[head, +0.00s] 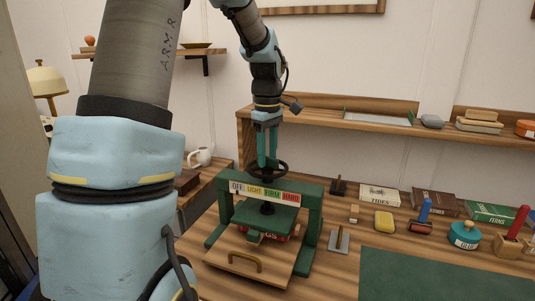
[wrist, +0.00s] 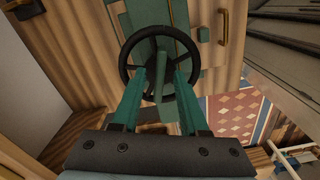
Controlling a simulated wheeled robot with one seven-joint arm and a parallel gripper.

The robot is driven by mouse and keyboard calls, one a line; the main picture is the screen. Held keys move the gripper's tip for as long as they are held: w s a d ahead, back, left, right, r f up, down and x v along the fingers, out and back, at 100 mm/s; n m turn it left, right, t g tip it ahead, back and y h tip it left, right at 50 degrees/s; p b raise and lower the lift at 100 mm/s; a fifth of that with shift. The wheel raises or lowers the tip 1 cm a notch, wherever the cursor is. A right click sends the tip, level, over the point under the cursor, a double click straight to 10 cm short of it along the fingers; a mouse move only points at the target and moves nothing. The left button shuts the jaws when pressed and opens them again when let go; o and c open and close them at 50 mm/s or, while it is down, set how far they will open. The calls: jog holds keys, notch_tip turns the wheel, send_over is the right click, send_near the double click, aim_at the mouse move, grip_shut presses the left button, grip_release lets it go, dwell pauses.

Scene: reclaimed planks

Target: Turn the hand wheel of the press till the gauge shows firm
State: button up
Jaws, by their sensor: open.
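My gripper (head: 267,162) points down at the wheel from above. In the wrist view its teal fingers (wrist: 163,80) are apart, their tips at the near part of the wheel, with a green piece between them. I cannot tell whether they touch it. The gauge strip (head: 265,192) reads OFF, LIGHT, FIRM, HARD; a small dark mark shows near OFF.
A wooden board with a handle (head: 235,263) lies at the press's front. A shelf (head: 350,121) runs behind.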

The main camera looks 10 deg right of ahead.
grip_shut()
dwell(0.3)
jog(key=shift+r+m, duration=0.1)
jog(key=shift+m, duration=0.3)
jog(key=m+p, duration=0.1)
jog(key=m, duration=0.2)
jog(key=shift+m, duration=0.4)
jog(key=m+p, duration=0.1)
jog(key=m, duration=0.3)
jog(key=shift+m, duration=0.3)
jog(key=m+p, duration=0.1)
jog(key=m, duration=0.3)
jog(key=shift+p, duration=0.3)
jog(key=shift+m+p, duration=0.45)
jog(key=shift+m, duration=1.75)
